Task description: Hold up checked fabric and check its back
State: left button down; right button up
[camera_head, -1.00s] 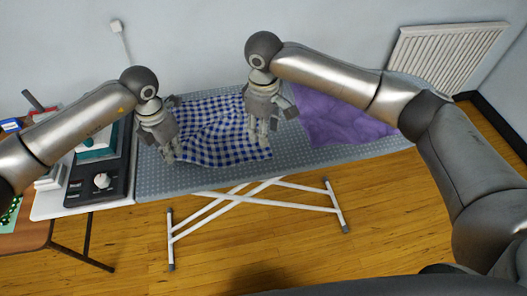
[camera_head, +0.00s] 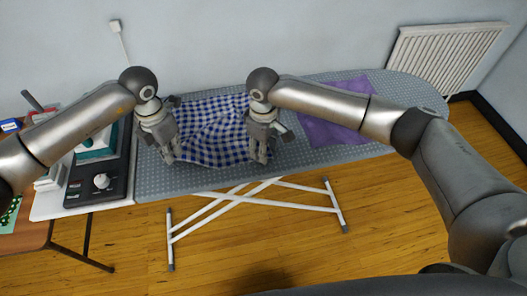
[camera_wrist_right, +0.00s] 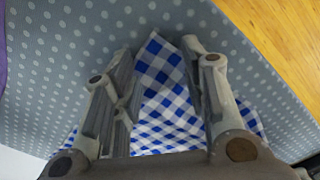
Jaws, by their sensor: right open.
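The blue-and-white checked fabric (camera_head: 212,135) lies rumpled on the grey dotted ironing board (camera_head: 190,180). My left gripper (camera_head: 170,160) is at its left front corner, fingers pointing down. I cannot tell whether its fingers are closed on the cloth. My right gripper (camera_head: 257,160) is low at the fabric's right front corner. In the right wrist view the right gripper (camera_wrist_right: 158,48) is open, with a corner of the checked fabric (camera_wrist_right: 168,112) between its spread fingers. The fabric's underside is hidden.
A purple cloth (camera_head: 325,132) lies on the board to the right, partly behind my right arm. A black device with a white knob (camera_head: 101,181) stands at the left. A radiator (camera_head: 445,60) is on the back wall. The board's right end is bare.

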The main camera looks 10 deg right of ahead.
jog(key=shift+f, duration=0.15)
grip_shut()
dwell(0.4)
jog(key=shift+r, duration=2.55)
